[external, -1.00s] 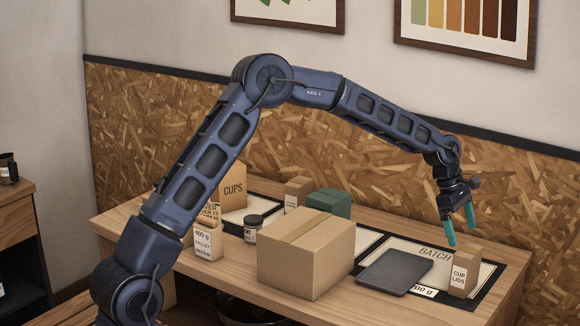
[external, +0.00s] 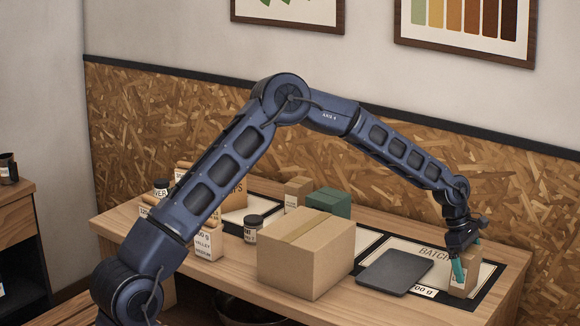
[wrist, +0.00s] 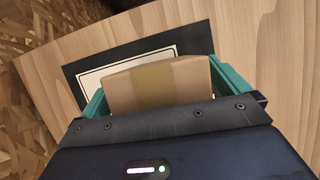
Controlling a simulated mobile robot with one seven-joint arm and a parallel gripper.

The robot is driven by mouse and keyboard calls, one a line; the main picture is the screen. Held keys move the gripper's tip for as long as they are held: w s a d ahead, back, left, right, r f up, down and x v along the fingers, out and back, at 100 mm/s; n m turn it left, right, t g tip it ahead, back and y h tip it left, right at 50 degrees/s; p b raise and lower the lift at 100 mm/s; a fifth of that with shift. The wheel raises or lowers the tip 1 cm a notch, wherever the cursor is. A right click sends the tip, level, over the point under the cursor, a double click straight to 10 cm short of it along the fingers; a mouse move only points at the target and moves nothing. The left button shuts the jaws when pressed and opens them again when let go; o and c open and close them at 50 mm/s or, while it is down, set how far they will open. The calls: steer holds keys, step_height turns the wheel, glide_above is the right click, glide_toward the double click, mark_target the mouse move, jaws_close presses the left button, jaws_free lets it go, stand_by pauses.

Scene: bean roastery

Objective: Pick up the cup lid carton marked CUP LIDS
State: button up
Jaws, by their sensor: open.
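The cup lid carton (external: 470,280) is a small brown box standing on the right part of the bench mat; its marked face is mostly hidden by a finger in the external view. In the wrist view the carton (wrist: 158,86) lies between the two teal fingers, its taped top facing me. My gripper (external: 470,262) is open and points down around the carton. In the wrist view a finger of my gripper (wrist: 160,92) shows on each side of the carton. I cannot tell whether either finger touches it.
A dark flat tablet-like slab (external: 395,271) lies left of the carton. A large taped box (external: 305,258) stands further left, with a green box (external: 328,203) behind it. The wooden bench (external: 500,310) is bare at the front right edge.

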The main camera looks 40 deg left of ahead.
steer(key=shift+d+f, duration=0.1)
steer(key=shift+f, duration=0.1)
steer(key=c, duration=1.1)
steer(key=shift+o, duration=0.2)
